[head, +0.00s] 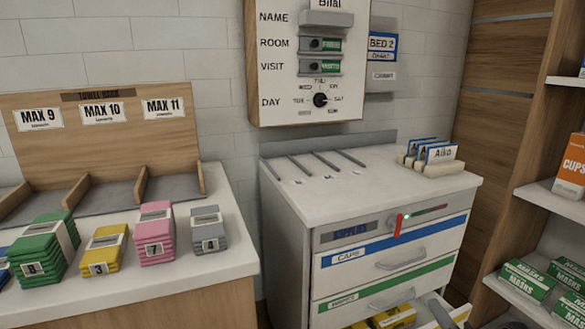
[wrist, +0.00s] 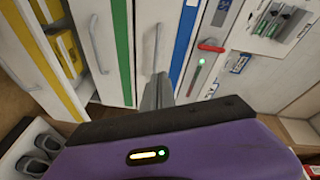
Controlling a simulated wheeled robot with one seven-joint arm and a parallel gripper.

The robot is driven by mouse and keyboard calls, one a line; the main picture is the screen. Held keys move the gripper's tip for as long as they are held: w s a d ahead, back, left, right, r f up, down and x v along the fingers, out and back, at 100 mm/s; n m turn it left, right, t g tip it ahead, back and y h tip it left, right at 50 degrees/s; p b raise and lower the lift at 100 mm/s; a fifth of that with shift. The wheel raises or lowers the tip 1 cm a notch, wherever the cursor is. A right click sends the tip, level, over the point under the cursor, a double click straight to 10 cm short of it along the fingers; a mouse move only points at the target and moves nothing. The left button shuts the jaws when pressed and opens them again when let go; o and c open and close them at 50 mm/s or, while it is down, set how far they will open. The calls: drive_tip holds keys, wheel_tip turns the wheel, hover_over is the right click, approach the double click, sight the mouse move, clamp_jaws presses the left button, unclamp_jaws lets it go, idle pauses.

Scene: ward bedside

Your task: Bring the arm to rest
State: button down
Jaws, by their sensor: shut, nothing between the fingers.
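My gripper (wrist: 158,90) shows in the wrist view as two grey fingers closed together beyond its purple body, with nothing visible between them. It is in front of the white drawer cabinet (wrist: 217,70), which appears turned sideways there. The head view does not clearly show my gripper. In the head view the cabinet (head: 290,262) has a blue-striped drawer (head: 385,262) and a green-striped drawer (head: 385,288), both shut. Below them a drawer with yellow boxes (head: 392,316) stands open; its yellow boxes (wrist: 65,50) also show in the wrist view.
A red lever (head: 398,224) sticks out from the cabinet front. Name cards (head: 440,153) stand on the cabinet top. On the left, a counter (head: 228,262) holds coloured packs (head: 155,235). A wall board (head: 310,85) hangs above. Shelves with mask boxes (head: 528,280) stand at right.

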drive_tip(key=s+a+f+n+h, duration=0.2)
drive_tip(key=s, duration=0.7)
drive_tip(key=s+a+f+n+h, duration=0.1)
drive_tip(key=s+n+h, duration=0.2)
drive_tip(key=s, duration=0.7)
drive_tip(key=s+a+r+n+g+y, duration=0.15)
drive_tip(key=s+a+n, duration=0.35)
drive_tip(key=s, duration=0.9)
drive_tip(key=s+a+r+n+g+y, duration=0.1)
drive_tip(key=s+a+r+n+y, duration=0.15)
drive_tip(key=s+a, duration=0.7)
drive_tip(key=s+d+r+p, duration=0.1)
drive_tip(key=r+p, duration=0.6)
drive_tip(key=r, duration=0.1)
drive_tip(key=s+d+r+p, duration=0.2)
drive_tip(key=r+p, duration=0.5)
drive_tip(key=p, duration=0.1)
drive_tip(key=shift+s+d+r+n, duration=0.25)
drive_tip(key=shift+r+n, duration=0.1)
